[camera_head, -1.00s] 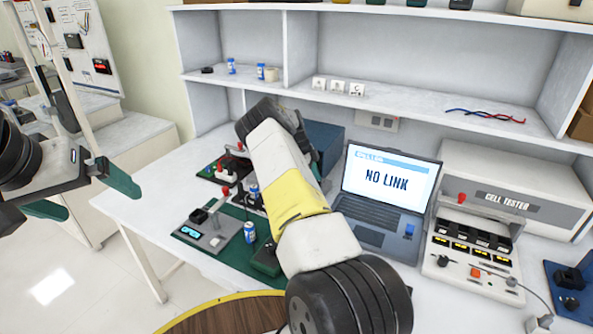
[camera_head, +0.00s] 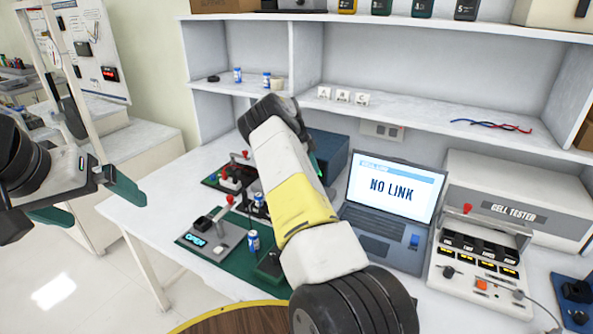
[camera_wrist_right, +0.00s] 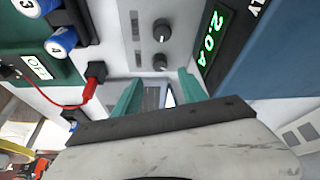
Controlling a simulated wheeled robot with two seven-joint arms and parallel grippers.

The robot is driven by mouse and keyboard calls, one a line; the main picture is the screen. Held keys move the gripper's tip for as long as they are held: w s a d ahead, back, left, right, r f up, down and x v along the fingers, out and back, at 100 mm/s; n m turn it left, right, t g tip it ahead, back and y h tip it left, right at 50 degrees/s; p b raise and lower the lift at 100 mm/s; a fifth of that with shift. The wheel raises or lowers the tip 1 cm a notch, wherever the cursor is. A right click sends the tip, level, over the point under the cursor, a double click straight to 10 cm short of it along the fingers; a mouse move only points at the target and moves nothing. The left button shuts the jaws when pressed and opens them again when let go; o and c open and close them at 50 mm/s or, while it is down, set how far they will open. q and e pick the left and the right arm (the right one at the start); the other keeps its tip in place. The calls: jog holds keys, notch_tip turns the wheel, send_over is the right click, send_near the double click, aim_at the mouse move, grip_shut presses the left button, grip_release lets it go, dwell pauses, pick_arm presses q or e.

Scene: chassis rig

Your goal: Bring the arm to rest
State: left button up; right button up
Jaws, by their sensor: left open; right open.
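My left gripper (camera_head: 88,203) is open and empty, with dark green fingers, at the left of the head view. It hangs over the floor, apart from the table. My right arm (camera_head: 298,195) reaches over the table in the middle of the head view. Its gripper is mostly hidden behind the arm there. In the right wrist view, the right gripper (camera_wrist_right: 160,90) is open, its two green fingers apart with nothing held between them. A grey panel with two black knobs (camera_wrist_right: 160,45) lies beyond the fingers.
A laptop (camera_head: 390,190) reading "NO LINK" stands close right of my right arm. A cell tester (camera_head: 497,215) is further right. A fixture (camera_head: 212,240) and a blue-white cell (camera_head: 253,242) sit left of the arm. A shelf (camera_head: 440,125) spans the back.

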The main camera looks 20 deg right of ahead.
jog(key=shift+r, duration=0.15)
jog(key=s+a+r+n+t+y, duration=0.2)
jog(key=s+a+r+n, duration=0.25)
jog(key=r, duration=0.35)
jog(key=s+a+r+n+t+y, duration=0.1)
jog(key=s+a+r+n, duration=0.2)
jog(key=s+r, duration=0.4)
jog(key=s+a+r+n+t+y, duration=0.2)
jog(key=s+a+r+n, duration=0.2)
jog(key=r, duration=0.5)
jog(key=s+a+r+n+t, duration=0.2)
jog(key=s+a+n, duration=0.4)
jog(key=s, duration=0.5)
jog(key=s+a+r+n+t, duration=0.1)
jog(key=s+a+r+n, duration=0.1)
jog(key=s+a+n, duration=0.5)
jog(key=s+n, duration=0.1)
jog(key=s, duration=0.3)
jog(key=shift+s+a+t+y, duration=0.2)
jog(key=shift+s+t+y, duration=0.05)
jog(key=shift+t+y, duration=0.15)
jog(key=shift+r, duration=0.1)
